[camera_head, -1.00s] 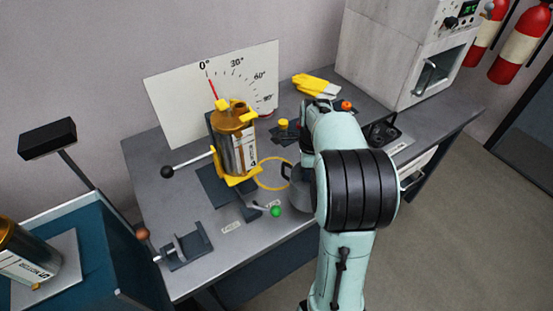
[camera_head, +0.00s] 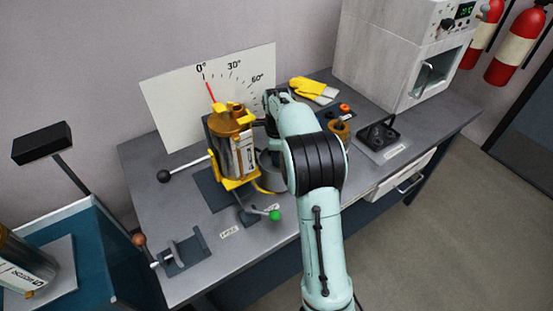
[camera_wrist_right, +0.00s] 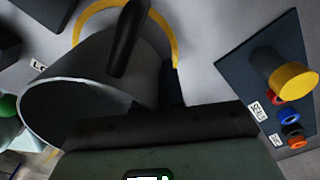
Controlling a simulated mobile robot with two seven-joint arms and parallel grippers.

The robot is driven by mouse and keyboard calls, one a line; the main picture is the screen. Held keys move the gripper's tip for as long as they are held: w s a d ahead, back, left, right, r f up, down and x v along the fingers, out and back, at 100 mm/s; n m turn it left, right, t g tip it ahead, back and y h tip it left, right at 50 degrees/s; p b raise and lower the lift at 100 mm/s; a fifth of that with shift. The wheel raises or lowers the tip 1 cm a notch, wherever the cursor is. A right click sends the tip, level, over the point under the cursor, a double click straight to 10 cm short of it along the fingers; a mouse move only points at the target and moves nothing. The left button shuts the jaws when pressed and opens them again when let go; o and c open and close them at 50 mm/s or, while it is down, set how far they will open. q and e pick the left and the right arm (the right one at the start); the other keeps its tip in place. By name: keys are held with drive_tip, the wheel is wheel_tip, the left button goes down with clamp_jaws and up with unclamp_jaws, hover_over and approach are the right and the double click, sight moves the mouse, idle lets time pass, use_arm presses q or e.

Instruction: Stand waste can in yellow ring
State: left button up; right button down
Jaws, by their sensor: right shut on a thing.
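The grey waste can (camera_head: 271,177) stands out partly from behind my right arm in the head view, just right of the upright pump. The can (camera_wrist_right: 75,100) fills the left of the wrist view, its open mouth showing. The yellow ring (camera_head: 264,189) on the bench top is mostly hidden by the can and arm in the head view. In the wrist view part of the ring (camera_wrist_right: 165,27) curves past the can's side. My right gripper (camera_wrist_right: 148,68) is shut on the can near its wall; the exact contact is dark. Whether the can touches the bench is unclear. My left gripper is out of view.
The pump (camera_head: 236,150) in its yellow cradle is close left of the can. A green-knobbed lever (camera_head: 274,215) lies in front. A dark panel (camera_wrist_right: 262,70) with a yellow-topped post and coloured rings is to the right. Yellow gloves (camera_head: 312,88) lie behind.

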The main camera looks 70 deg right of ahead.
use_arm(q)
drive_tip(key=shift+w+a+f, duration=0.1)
use_arm(e)
drive_tip(key=shift+f, duration=0.25)
drive_tip(key=shift+f, duration=0.15)
drive_tip(key=c, duration=1.2)
unclamp_jaws()
drive_tip(key=shift+c, duration=0.2)
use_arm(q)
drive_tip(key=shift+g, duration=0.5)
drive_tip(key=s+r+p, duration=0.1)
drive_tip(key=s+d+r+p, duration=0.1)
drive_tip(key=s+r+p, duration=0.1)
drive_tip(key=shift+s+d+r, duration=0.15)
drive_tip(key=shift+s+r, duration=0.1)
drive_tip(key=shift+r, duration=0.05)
use_arm(e)
wheel_tip(320, 180, up, 12)
drive_tip(key=shift+r, duration=0.25)
